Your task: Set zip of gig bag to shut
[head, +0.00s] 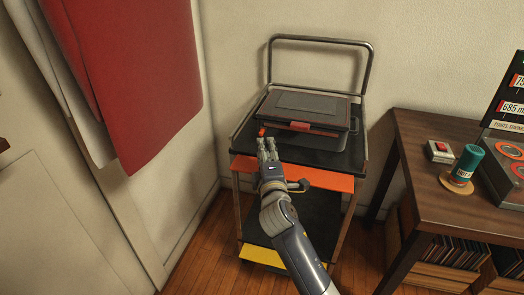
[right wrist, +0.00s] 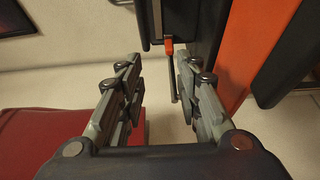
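The gig bag appears to be the dark, flat case (head: 312,104) lying on the top shelf of a cart, with a red patch on its front edge. A small orange-red tab (head: 262,131), apparently the zip pull, shows at its front left. My right gripper (head: 267,146) is just in front of this tab. In the right wrist view my right gripper (right wrist: 157,65) is open, its fingers apart. The orange-red tab (right wrist: 169,47) hangs just beyond the fingertips, closer to the right finger; no grip on it shows. The zip's track cannot be made out. My left gripper is out of view.
The cart (head: 338,181) has an orange front panel and a raised tube handle at the back. A wooden table (head: 420,150) with a teal can (head: 468,160) stands to the right. Red cloth (head: 150,90) hangs at the left. The wall is close behind.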

